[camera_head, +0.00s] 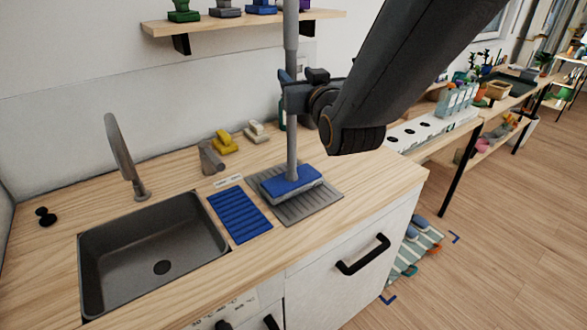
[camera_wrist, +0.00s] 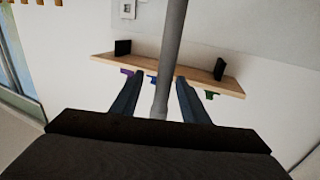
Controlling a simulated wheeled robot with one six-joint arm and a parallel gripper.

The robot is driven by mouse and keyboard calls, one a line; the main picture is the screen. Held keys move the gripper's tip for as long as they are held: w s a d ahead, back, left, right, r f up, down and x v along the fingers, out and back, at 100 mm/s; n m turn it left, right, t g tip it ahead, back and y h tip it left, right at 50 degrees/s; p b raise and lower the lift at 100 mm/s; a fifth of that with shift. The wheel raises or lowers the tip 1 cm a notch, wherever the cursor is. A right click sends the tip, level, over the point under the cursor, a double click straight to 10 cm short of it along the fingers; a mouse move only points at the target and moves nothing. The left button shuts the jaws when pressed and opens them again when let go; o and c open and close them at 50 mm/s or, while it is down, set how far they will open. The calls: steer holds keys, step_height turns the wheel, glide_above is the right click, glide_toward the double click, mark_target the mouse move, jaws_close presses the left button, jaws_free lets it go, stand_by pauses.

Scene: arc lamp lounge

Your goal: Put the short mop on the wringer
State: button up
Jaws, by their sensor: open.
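The short mop has a grey pole (camera_head: 291,140) and a blue head (camera_head: 293,184). It stands upright with its head resting on a grey ribbed plate (camera_head: 322,200) on the counter. A blue ribbed plate (camera_head: 239,215) lies just left of it. Neither plate is clearly marked as the wringer, so I cannot tell which it is. My gripper (camera_head: 290,92) is open at the pole, well above the head. In the wrist view the pole (camera_wrist: 172,40) passes between the two open fingers of my gripper (camera_wrist: 157,76).
A dark sink (camera_head: 155,250) with a tap (camera_head: 125,160) is at the left. A yellow brush (camera_head: 224,143), a pale brush (camera_head: 257,132) and a grey object (camera_head: 210,158) stand behind the plates. A wall shelf (camera_head: 245,24) with coloured items hangs above. The counter's right front is clear.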

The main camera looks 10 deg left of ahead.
steer(key=shift+w+a+f+p, duration=0.2)
steer(key=shift+w+a+p, duration=0.4)
steer(key=shift+w+a, duration=0.35)
steer(key=x, duration=0.1)
steer(key=p+x, duration=0.1)
steer(key=x, duration=0.1)
steer(key=shift+w+a+f+p, duration=0.25)
steer(key=shift+w+f+p, duration=0.05)
steer(key=shift+c, duration=0.3)
jaws_close()
